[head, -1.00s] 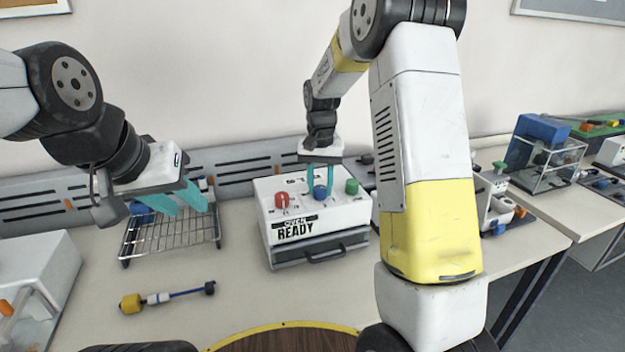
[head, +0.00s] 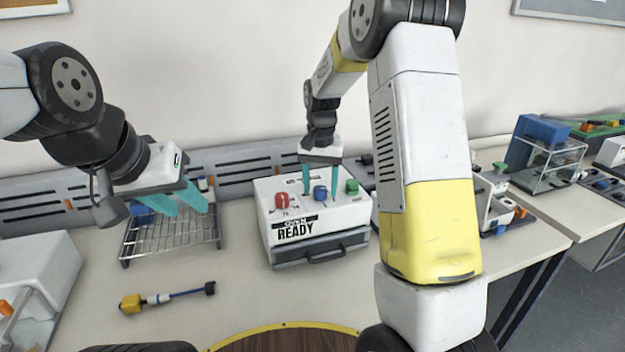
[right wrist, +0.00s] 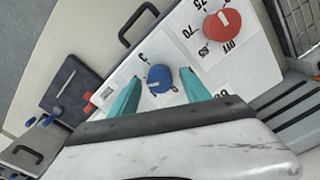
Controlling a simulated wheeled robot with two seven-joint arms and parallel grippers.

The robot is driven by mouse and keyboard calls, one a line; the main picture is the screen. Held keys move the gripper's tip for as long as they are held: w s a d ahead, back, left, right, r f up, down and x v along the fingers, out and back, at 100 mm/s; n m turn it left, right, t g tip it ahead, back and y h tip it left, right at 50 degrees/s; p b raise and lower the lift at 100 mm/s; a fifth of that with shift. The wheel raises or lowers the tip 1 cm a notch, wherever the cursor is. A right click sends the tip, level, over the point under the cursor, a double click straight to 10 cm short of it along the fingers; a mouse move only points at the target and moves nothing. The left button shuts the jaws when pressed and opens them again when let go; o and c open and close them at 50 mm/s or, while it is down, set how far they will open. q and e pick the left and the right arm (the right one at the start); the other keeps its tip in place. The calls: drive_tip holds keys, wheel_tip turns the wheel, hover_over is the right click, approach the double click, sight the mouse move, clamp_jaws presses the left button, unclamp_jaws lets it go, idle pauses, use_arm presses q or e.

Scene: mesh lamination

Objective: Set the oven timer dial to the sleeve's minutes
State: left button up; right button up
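The oven (head: 340,215) is a white box with a READY sign on its front. On its sloping top sit a red dial (head: 282,200), a blue dial (head: 320,193) and a green knob (head: 352,187). The right wrist view shows the blue dial (right wrist: 160,78) with few readable digits around it, and the red dial (right wrist: 222,25) beside OFF, 70 and 75. My right gripper (head: 321,196) is open, its fingers on either side of the blue dial, with gaps visible. My left gripper (head: 186,210) is open above the wire rack (head: 172,240). I cannot identify the sleeve or its minutes.
A white machine (head: 38,275) stands at the left. The table front of the oven is clear.

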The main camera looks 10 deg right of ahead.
sight(320, 188)
drive_tip(key=shift+r, duration=3.9)
